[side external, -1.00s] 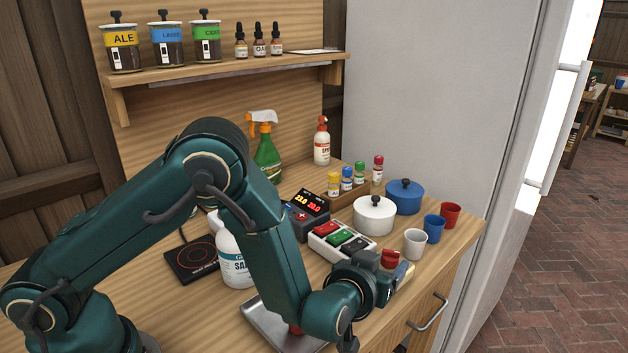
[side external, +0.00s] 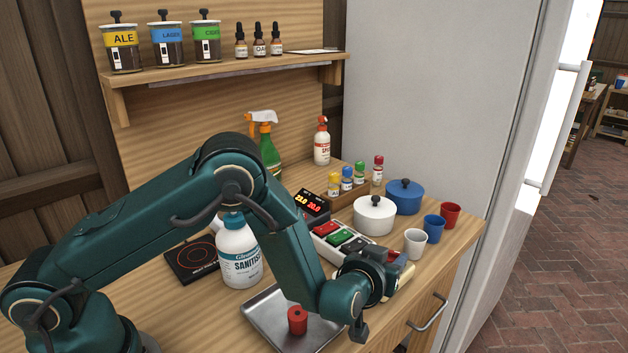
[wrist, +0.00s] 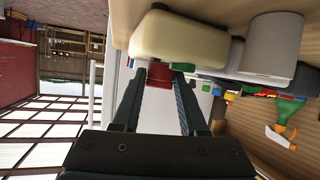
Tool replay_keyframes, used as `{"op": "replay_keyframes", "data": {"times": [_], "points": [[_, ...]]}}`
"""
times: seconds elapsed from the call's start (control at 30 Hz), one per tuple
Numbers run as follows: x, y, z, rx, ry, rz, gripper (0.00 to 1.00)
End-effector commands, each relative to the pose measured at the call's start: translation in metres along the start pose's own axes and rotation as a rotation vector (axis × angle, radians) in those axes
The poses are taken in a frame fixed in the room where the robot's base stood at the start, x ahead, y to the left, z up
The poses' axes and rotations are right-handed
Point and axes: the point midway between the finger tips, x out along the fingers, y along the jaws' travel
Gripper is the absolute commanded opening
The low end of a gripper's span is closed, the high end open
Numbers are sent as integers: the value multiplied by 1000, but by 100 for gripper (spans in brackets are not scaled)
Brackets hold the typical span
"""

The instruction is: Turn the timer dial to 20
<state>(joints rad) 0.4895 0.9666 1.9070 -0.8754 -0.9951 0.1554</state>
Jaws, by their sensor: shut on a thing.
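My gripper (side external: 388,262) is low over the front right of the counter. In the wrist view, its two fingers (wrist: 165,72) are shut on a small red thing (wrist: 160,76). The red also shows at the fingertips in the side view (side external: 393,255). A cream, rounded body (wrist: 180,40) lies right by the fingertips; whether it is joined to the red thing I cannot tell. No timer dial or number scale can be made out. A black controller with a lit display (side external: 308,202) stands behind my arm, partly hidden.
A white bottle (side external: 240,254) and a metal tray (side external: 262,318) with a red piece (side external: 297,320) are close to my arm. A switch box (side external: 333,238), white pot (side external: 374,215), blue pot (side external: 404,197) and white cup (side external: 415,243) stand behind the gripper.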

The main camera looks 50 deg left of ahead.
Motion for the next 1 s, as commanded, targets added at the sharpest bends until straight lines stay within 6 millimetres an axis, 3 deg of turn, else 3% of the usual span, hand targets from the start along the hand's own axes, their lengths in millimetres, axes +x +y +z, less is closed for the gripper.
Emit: {"op": "replay_keyframes", "data": {"times": [0.27,1.0], "points": [[1,-4,-1,19,-3,50,0],[3,-9,-3,172,-26,426,0]]}}
